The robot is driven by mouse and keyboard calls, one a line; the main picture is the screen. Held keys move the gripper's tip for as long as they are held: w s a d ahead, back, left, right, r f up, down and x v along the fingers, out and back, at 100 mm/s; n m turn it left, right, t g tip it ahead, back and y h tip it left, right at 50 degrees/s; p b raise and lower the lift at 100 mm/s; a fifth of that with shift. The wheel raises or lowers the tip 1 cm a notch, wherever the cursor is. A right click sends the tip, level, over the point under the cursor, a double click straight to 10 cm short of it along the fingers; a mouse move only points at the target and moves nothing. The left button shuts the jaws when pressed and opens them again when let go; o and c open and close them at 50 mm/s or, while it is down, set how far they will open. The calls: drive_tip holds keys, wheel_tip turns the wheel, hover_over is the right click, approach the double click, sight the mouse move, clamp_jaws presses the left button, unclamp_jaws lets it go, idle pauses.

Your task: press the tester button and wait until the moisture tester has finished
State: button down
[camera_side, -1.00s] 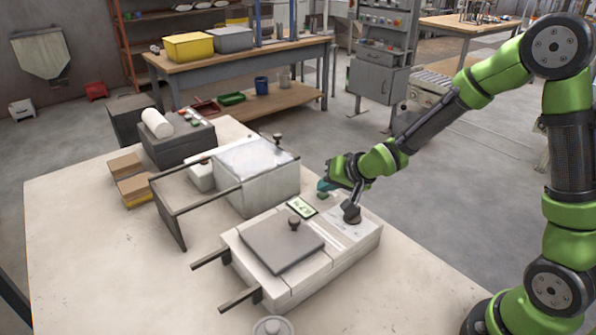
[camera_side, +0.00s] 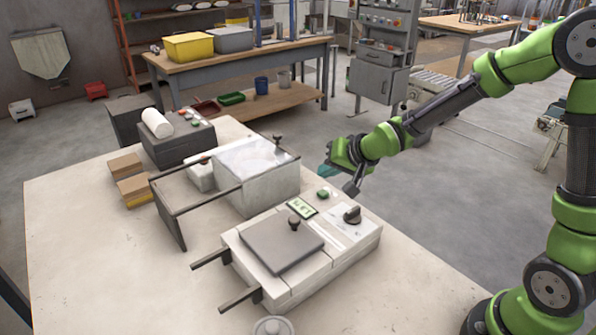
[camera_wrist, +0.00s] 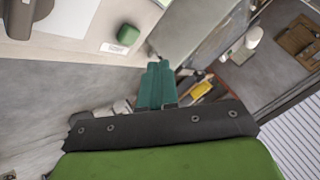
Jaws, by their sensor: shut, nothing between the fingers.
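The moisture tester (camera_side: 335,243) is a pale box with a grey lid on the table. Its small green-lit display (camera_side: 302,207) carries dark digits too small to read surely. The green tester button (camera_side: 323,194) is beside the display, uncovered, and also shows in the wrist view (camera_wrist: 127,35). A dark knob (camera_side: 352,214) stands at the tester's right side. My gripper (camera_side: 325,172) is above and beyond the button, apart from it. In the wrist view its teal fingers (camera_wrist: 157,82) are together and empty.
A pale box with a clear lid (camera_side: 256,177) and a metal frame stands left of the tester. A dark unit with a white roll (camera_side: 157,123) and tan blocks (camera_side: 128,178) are farther left. The table's front left (camera_side: 110,280) is clear.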

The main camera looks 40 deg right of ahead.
drive_tip(key=shift+r, duration=1.2)
drive_tip(key=s, duration=0.1)
drive_tip(key=s+f+g, duration=0.1)
drive_tip(key=s, duration=0.1)
drive_tip(key=s+d+n+g, duration=0.1)
drive_tip(key=shift+s+f, duration=0.25)
drive_tip(key=shift+s, duration=0.15)
drive_tip(key=s+a+r+n, duration=0.1)
drive_tip(key=s+r, duration=0.4)
drive_tip(key=s, duration=0.4)
drive_tip(key=s+a+r+n+y, duration=0.1)
drive_tip(key=s+r, duration=0.4)
drive_tip(key=s, duration=0.4)
drive_tip(key=shift+s+a+r+n, duration=0.2)
drive_tip(key=shift+s+r+n, duration=0.05)
drive_tip(key=shift+r+n, duration=0.15)
idle(3.8)
